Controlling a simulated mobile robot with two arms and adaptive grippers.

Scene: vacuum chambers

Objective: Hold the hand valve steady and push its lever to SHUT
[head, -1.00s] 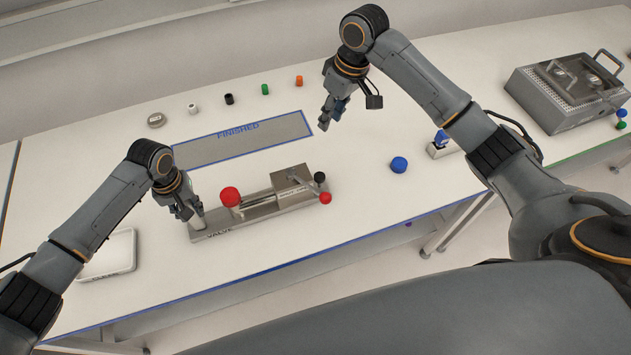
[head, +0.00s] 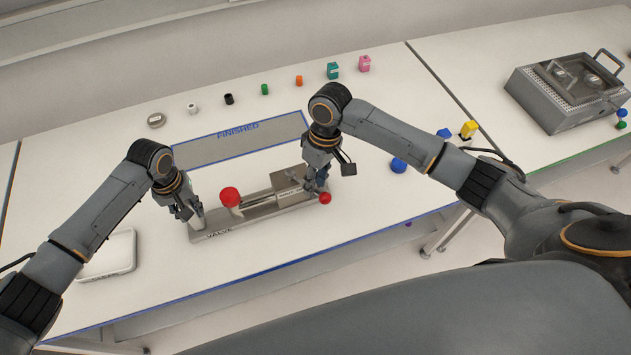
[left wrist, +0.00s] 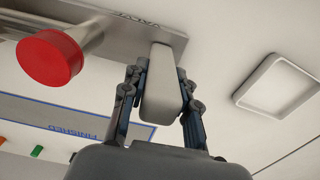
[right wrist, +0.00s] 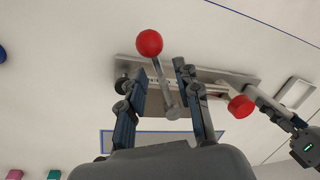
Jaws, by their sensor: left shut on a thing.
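The hand valve is a long metal plate (head: 262,222) marked VALVE, with a big red knob (head: 229,197) near its left part. My left gripper (head: 190,212) is shut on the pale grey grip post (left wrist: 161,92) at the plate's left end. The lever is a thin metal rod (right wrist: 165,82) with a red ball (right wrist: 149,42) on its tip; the ball also shows in the head view (head: 325,198). My right gripper (right wrist: 160,70) is open, low over the valve's right end, its fingers on either side of the lever. I cannot tell whether they touch it.
A grey FINISHED mat (head: 240,142) lies behind the valve. Several small coloured caps and blocks stand along the back. A white tray (head: 108,255) lies at the left, and a blue knob (head: 398,165) to the right. The table in front of the valve is clear.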

